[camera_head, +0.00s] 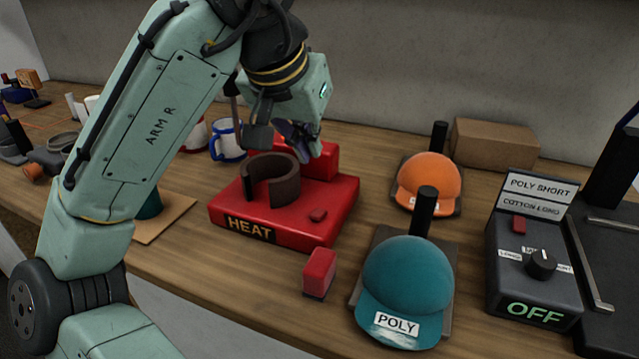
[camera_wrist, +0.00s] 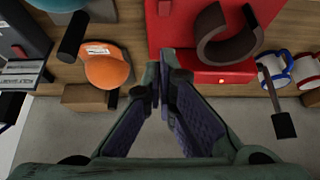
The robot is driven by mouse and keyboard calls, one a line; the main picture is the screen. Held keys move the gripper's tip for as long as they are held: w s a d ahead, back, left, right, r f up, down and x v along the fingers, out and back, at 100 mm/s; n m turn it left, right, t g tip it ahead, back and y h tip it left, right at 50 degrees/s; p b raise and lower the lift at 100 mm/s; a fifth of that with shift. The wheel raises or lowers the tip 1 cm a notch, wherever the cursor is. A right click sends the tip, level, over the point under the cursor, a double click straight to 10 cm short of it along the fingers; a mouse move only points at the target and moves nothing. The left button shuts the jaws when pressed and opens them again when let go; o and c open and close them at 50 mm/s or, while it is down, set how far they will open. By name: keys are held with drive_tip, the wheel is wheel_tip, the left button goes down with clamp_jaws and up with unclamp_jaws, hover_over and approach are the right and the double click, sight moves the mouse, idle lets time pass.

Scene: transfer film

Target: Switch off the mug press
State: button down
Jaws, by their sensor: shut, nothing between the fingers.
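The mug press (camera_head: 275,225) is a red base marked HEAT, with a dark, open-sided curved cuff (camera_head: 285,180) on top and a red block (camera_head: 322,162) behind it. In the wrist view, the red block (camera_wrist: 205,70) carries a small lit spot (camera_wrist: 222,80). A lever with a black handle (camera_wrist: 283,125) stands beside the cuff. My gripper (camera_head: 301,145) is shut and empty, above the back of the press. Its fingertips (camera_wrist: 162,75) show near the red block; contact cannot be told.
Mugs (camera_head: 228,140) stand behind the press at left. Right are an orange cap (camera_head: 430,178), a teal cap (camera_head: 405,275) marked POLY, and a control box (camera_head: 530,275) reading OFF. A red block (camera_head: 319,272) stands in front. A cardboard box (camera_head: 495,143) is near the wall.

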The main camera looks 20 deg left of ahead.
drive_tip(key=p, duration=0.2)
hover_over(327, 210)
drive_tip(key=s, duration=0.2)
drive_tip(key=f, duration=0.7)
drive_tip(key=shift+w+a+f, duration=0.1)
drive_tip(key=shift+a+f, duration=0.1)
drive_tip(key=shift+f, duration=0.15)
drive_tip(key=f, duration=0.3)
drive_tip(key=shift+s+f, duration=0.2)
drive_tip(key=shift+f, duration=0.1)
drive_tip(key=shift+s+f+p, duration=0.1)
drive_tip(key=shift+f+p, duration=0.2)
drive_tip(key=shift+f, duration=0.2)
drive_tip(key=shift+f, duration=0.15)
